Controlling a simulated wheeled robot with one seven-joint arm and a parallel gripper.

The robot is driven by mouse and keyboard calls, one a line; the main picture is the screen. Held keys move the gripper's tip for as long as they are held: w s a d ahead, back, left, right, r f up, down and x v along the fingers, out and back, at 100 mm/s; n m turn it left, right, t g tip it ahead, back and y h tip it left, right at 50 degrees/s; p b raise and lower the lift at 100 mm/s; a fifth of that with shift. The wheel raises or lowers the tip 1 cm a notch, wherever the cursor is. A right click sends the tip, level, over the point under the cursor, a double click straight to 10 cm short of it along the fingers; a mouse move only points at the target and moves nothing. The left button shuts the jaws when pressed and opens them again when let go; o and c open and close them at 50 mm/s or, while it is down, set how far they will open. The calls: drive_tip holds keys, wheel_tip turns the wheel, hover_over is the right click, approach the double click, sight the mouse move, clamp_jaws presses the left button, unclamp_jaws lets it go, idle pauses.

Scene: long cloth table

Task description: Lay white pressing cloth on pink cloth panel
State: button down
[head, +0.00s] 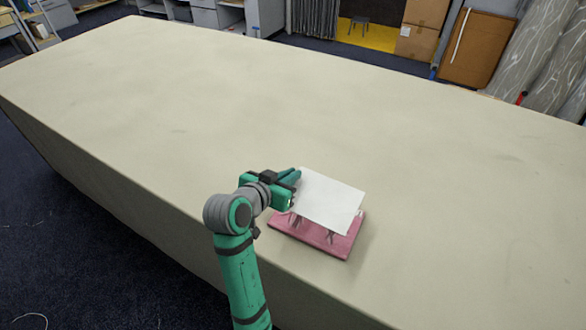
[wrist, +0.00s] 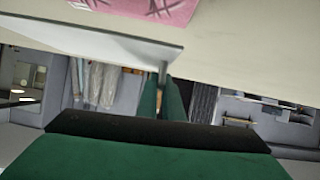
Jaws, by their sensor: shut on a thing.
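The white pressing cloth (head: 330,200) is a flat pale sheet in the head view, held by its left edge. It also shows edge-on in the wrist view (wrist: 95,38). The pink cloth panel (head: 340,244) lies on the table under and in front of it, with dark crossed marks; its far part is hidden by the white cloth. The panel also shows at the top of the wrist view (wrist: 130,6). My gripper (head: 296,176) is shut on the white cloth's left edge. The cloth appears slightly raised above the panel, with a gap in the wrist view.
The long cream cloth table (head: 180,110) is otherwise clear around the panel. Its near edge runs close below the panel. Cardboard boxes (head: 422,30), a brown board (head: 478,48) and patterned rolls (head: 545,65) stand beyond the table's far side.

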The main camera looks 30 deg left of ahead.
drive_tip(key=shift+s+a+f, duration=0.15)
drive_tip(key=shift+a+f, duration=0.05)
drive_tip(key=shift+f, duration=0.65)
drive_tip(key=shift+d+f, duration=0.1)
drive_tip(key=shift+f, duration=1.65)
drive_tip(key=shift+w+f, duration=0.25)
drive_tip(key=shift+f, duration=1.05)
drive_tip(key=shift+d+f, duration=0.1)
drive_tip(key=shift+d, duration=0.1)
drive_tip(key=shift+s+a, duration=0.2)
drive_tip(key=shift+a, duration=0.15)
drive_tip(key=shift+w+d+f, duration=0.1)
drive_tip(key=shift+d+f, duration=0.1)
drive_tip(key=shift+f, duration=0.3)
drive_tip(key=c, duration=1.8)
unclamp_jaws()
drive_tip(key=shift+a, duration=0.1)
drive_tip(key=shift+c, duration=0.2)
drive_tip(key=shift+w, duration=0.1)
